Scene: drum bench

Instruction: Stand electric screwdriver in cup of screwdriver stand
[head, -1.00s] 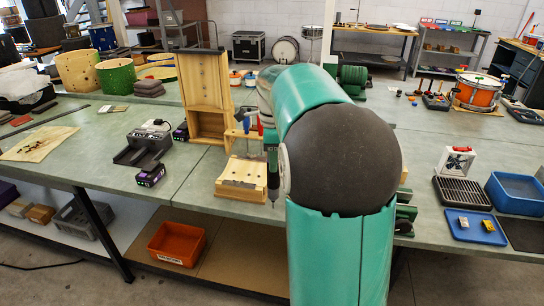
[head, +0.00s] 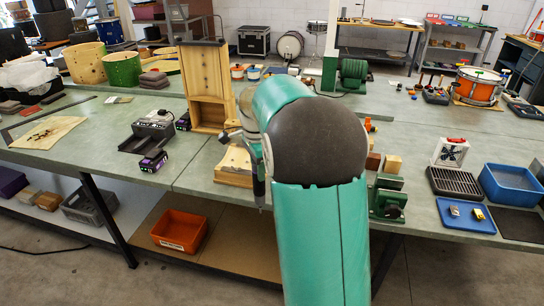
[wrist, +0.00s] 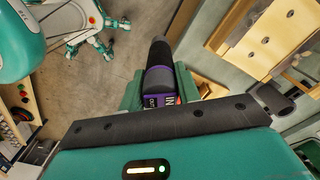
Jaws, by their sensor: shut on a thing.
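My gripper (wrist: 158,92) is shut on the electric screwdriver (wrist: 157,62), which has a black body with a purple band. In the head view, a slim tool shape (head: 259,188) hangs near upright below my wrist, in front of the bench edge; my arm hides most of it. A dark round cup-like part (wrist: 274,101) lies right of the gripper, apart from the screwdriver. I cannot tell whether it is the stand's cup.
A tall wooden box (head: 207,85) stands behind the stand. A green vise (head: 388,200) is to the right. An orange bin (head: 180,230) is on the lower shelf.

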